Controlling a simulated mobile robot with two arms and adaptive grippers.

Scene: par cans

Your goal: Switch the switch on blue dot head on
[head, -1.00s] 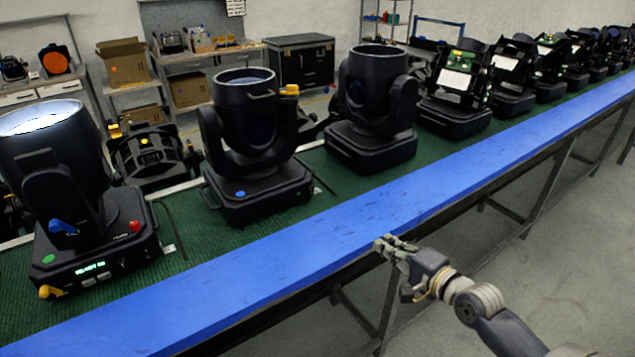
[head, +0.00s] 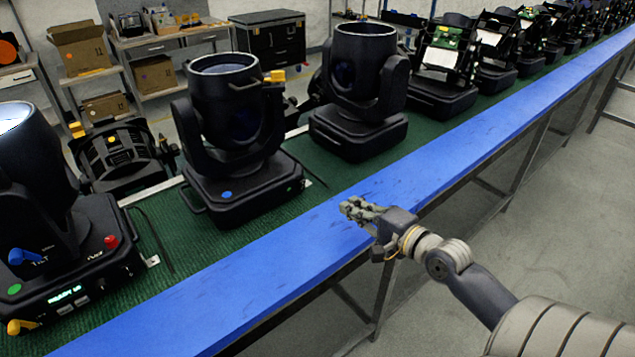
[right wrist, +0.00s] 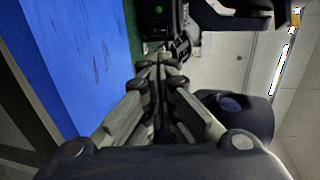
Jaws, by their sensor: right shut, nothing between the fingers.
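The blue dot head (head: 237,140) is a black moving-head light with a blue dot on its base, standing on the green surface left of centre in the head view. A small green mark shows on the right part of its base front. I cannot make out a switch on it. My right gripper (head: 350,207) is shut and empty, over the blue front edge, to the right of and nearer than this head. In the right wrist view the closed fingers (right wrist: 160,62) point toward a black base (right wrist: 160,18). My left gripper is out of view.
A lit head with a green dot (head: 60,230) stands at the left, with blue, red and yellow knobs. Another black head (head: 360,95) stands to the right. The blue edge strip (head: 250,285) is bare. Shelves with cardboard boxes (head: 82,48) stand behind.

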